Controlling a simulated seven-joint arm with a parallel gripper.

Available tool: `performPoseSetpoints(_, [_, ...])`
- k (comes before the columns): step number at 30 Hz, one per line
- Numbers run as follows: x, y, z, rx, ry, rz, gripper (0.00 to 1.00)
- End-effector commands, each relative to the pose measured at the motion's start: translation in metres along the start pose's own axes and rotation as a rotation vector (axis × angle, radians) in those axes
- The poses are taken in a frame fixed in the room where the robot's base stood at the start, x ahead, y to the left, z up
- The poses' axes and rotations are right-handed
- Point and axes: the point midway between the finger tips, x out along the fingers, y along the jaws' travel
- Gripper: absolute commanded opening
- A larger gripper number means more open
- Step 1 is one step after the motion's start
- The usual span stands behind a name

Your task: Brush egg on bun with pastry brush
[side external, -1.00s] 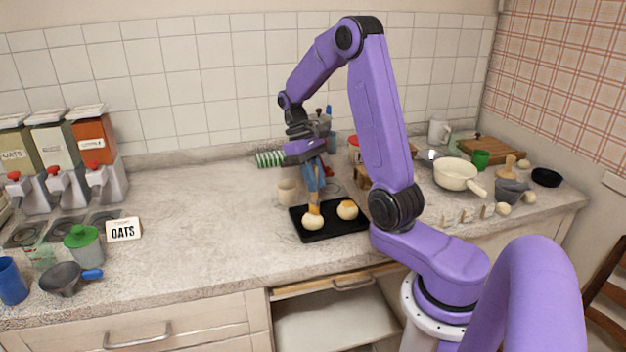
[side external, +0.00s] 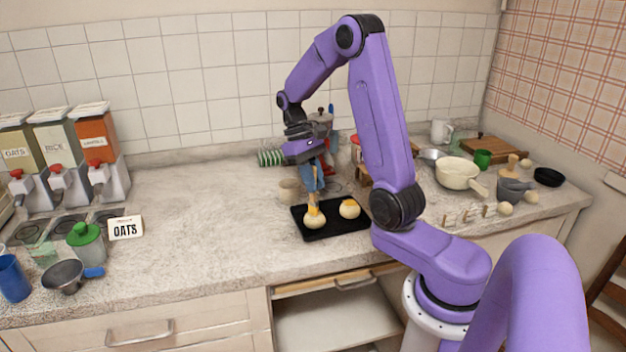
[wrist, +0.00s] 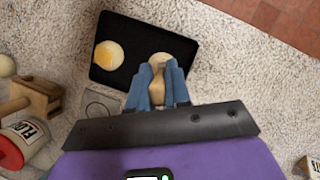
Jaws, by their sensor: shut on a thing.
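My gripper (side external: 310,180) has blue fingers shut on the pastry brush (side external: 313,201), pointing down over the left bun (side external: 315,220). In the wrist view the brush (wrist: 157,92) is between the fingers (wrist: 156,85). It partly hides the bun under it (wrist: 172,56); the other bun (wrist: 109,54) is in full view.
A beige cup (side external: 289,188) stands behind the tray, close to my gripper. A cream pan (side external: 458,174) and several small items fill the right of the counter. Food dispensers (side external: 65,155) stand at the far left.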

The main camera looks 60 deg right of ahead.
Motion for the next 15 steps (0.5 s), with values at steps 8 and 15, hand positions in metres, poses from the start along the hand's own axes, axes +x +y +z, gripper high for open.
performPoseSetpoints(8, [0.001, 0.013, 0.0, 0.004, -0.001, 0.0, 0.0])
performPoseSetpoints(15, [0.001, 0.013, 0.0, 0.003, -0.001, 0.001, 0.0])
